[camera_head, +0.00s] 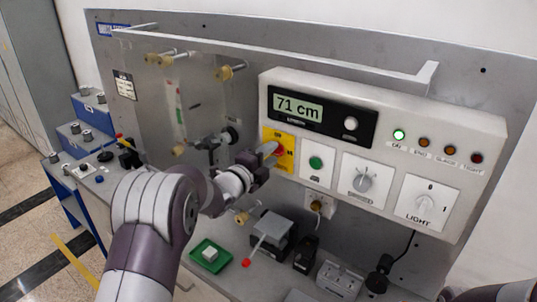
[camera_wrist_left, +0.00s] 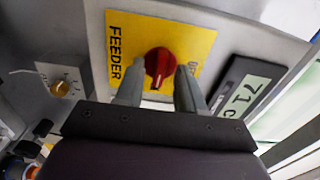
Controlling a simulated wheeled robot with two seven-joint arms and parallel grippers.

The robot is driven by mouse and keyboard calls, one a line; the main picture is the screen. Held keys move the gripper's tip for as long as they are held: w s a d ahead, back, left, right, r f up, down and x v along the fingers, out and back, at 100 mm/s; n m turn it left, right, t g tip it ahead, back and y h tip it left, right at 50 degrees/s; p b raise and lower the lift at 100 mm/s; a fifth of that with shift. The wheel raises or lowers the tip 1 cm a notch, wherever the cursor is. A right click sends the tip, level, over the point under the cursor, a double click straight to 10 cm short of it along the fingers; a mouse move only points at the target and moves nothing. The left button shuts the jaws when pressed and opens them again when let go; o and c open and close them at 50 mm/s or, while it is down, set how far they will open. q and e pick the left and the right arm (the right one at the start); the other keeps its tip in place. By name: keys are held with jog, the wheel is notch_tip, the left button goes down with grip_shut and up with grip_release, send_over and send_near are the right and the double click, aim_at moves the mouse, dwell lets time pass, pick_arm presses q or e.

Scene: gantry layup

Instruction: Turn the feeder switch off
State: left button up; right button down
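The feeder switch is a red rotary knob on a yellow plate (camera_head: 287,160) at the left end of the control panel. In the left wrist view the red knob (camera_wrist_left: 158,66) sits on the yellow plate (camera_wrist_left: 195,38), which is marked FEEDER. My left gripper (camera_head: 272,150) is at the switch. In the wrist view its two fingers (camera_wrist_left: 158,80) are apart, one on each side of the knob; whether they touch it I cannot tell. In the head view the gripper partly covers the knob. My right gripper does not show.
The panel (camera_head: 385,100) also carries a 71 cm display (camera_head: 298,107), a green button (camera_head: 316,163), a grey dial (camera_head: 362,182) and a LIGHT dial (camera_head: 426,204). The leftmost indicator lamp (camera_head: 399,134) glows green. A green tray (camera_head: 211,256) and small fixtures stand below.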

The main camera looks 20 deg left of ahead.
pick_arm(q)
grip_shut()
